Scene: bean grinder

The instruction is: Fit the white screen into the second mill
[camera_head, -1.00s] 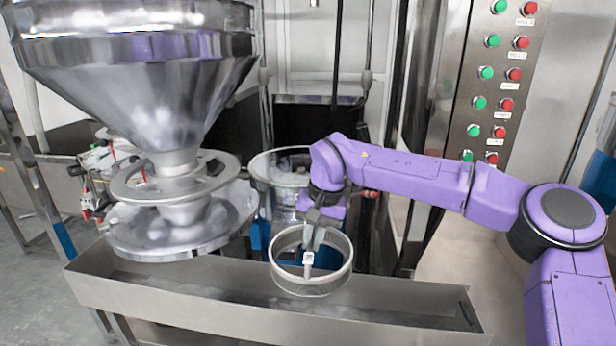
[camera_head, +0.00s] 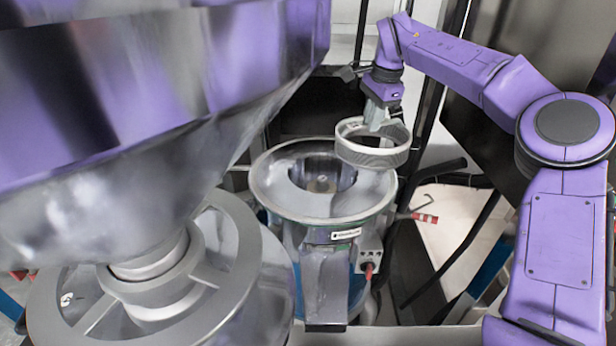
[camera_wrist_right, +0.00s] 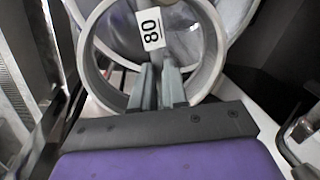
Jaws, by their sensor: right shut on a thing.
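The white screen, a ring with a mesh side wall (camera_head: 372,155), is in my right gripper (camera_head: 376,122). The jaws are shut on a part of it, and it hangs slightly tilted above the back right rim of the second mill (camera_head: 285,205). The mill is an open round steel bowl with a dark round opening in the middle. The mill bowl shows behind the ring. My left gripper is not in view.
A large steel hopper (camera_head: 110,130) fills the left foreground, over a round spoked plate (camera_head: 235,240). The mill has a chute (camera_head: 325,285) at its front and a small box with a red knob (camera_head: 370,258). Dark frame posts stand to the right.

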